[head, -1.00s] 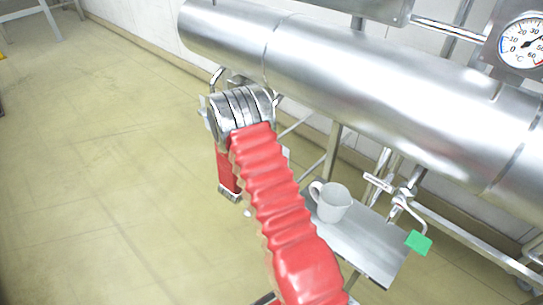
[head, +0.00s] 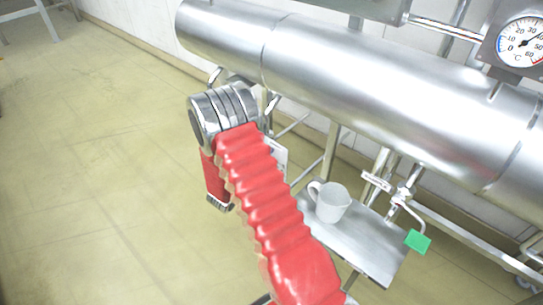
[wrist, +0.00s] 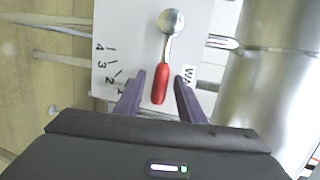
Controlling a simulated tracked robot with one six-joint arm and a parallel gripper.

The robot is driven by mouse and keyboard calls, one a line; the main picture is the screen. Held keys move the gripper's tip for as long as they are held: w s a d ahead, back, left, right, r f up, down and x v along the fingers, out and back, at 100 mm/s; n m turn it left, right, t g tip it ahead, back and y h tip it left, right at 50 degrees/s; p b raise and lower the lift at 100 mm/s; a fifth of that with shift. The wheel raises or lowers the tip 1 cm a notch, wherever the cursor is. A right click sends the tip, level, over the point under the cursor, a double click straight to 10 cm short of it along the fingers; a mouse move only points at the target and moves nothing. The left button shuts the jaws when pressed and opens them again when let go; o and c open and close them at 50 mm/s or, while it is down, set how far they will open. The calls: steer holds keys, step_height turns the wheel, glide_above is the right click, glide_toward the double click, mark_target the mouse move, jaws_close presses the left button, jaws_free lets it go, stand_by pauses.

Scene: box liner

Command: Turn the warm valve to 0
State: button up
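The warm valve (wrist: 165,50) has a red-gripped lever with a round metal hub, on a white panel (wrist: 125,25) in the wrist view. The lever's red end points down in the picture, toward my gripper. The numbers 4, 3, 2 and part of a 1 show at the left; a label starting "WA" is partly hidden at the right. My gripper (wrist: 158,82) is open, its two purple fingers on either side of the red lever end, with gaps on both sides. Whether the fingers are deep enough to surround it, I cannot tell. In the head view my arm hides the valve.
A large steel pipe (head: 370,85) runs above and beside my arm. A thermometer dial (head: 521,42) is at the upper right. A white mug (head: 330,202) stands on a small metal shelf (head: 365,245). A tap with a green tag (head: 417,241) is beside it.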

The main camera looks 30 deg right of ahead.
steer(key=v, duration=0.9)
steer(key=shift+s+a+m, duration=0.15)
steer(key=shift+m, duration=0.15)
